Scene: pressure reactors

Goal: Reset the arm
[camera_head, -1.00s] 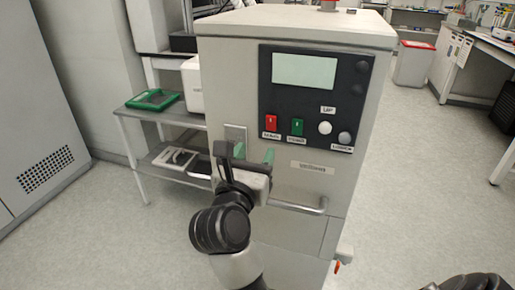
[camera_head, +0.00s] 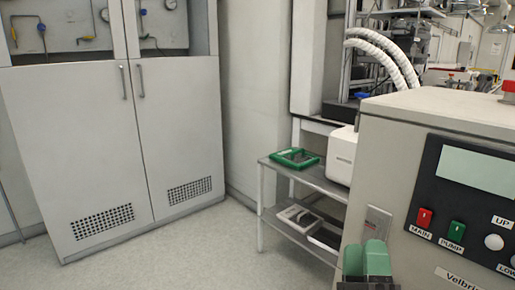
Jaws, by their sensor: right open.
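My right gripper (camera_head: 365,262) shows at the bottom edge, right of centre. Its two green fingertips stand side by side with a narrow gap and point up; I see nothing between them. They are in front of the left part of the grey machine's front (camera_head: 393,245), just below a small pale plate (camera_head: 378,221). I cannot tell whether they touch the machine. The rest of my right arm is mostly below the picture. My left gripper is not in view.
The machine's dark panel (camera_head: 453,215) carries a red MAIN switch (camera_head: 424,217) and a green PUMP switch (camera_head: 455,232). A metal shelf table (camera_head: 325,182) holds a green tray (camera_head: 294,157) and a white device (camera_head: 341,156). A grey cabinet (camera_head: 110,140) stands left. Floor (camera_head: 190,255) between is clear.

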